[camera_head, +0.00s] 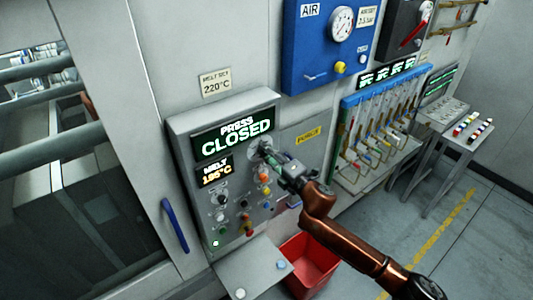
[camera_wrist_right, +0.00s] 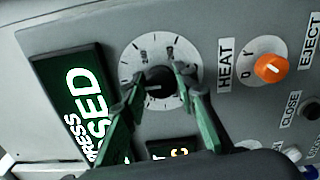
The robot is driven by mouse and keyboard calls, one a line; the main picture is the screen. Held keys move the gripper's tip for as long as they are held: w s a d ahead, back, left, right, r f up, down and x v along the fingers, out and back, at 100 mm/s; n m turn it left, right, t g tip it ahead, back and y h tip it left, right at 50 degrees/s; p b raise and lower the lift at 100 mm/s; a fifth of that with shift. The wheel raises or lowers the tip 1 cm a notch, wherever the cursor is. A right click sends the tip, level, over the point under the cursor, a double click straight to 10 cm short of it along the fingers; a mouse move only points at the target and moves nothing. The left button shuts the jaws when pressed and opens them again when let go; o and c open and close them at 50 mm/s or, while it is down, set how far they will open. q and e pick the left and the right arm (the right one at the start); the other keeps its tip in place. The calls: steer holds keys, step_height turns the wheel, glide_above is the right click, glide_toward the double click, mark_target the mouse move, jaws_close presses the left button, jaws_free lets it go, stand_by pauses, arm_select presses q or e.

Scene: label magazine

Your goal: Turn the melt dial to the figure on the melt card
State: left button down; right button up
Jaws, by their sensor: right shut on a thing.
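The melt card (camera_head: 214,83) on the wall above the panel reads MELT SET 220°C. The melt readout (camera_head: 215,172) on the grey control panel (camera_head: 185,127) shows 195°C in orange. The melt dial (camera_wrist_right: 132,62) is a pale round scale with a dark centre knob; its figures are too blurred to read surely. My right gripper (camera_head: 268,155) reaches the panel from the lower right and covers much of the dial in the head view. In the wrist view its green fingers (camera_wrist_right: 160,85) are shut on the knob, one on each side. My left gripper is not in view.
The press display (camera_head: 236,139) reads CLOSED. An orange heat knob (camera_wrist_right: 271,68) sits beside the dial, with several buttons below. A blue door handle (camera_head: 174,225) is at left. A red bin (camera_head: 313,262) stands below the panel, and a blue air box (camera_head: 325,50) hangs above.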

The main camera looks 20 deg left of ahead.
steer(key=shift+w, duration=0.1)
steer(key=o, duration=1.1)
steer(key=v, duration=1.2)
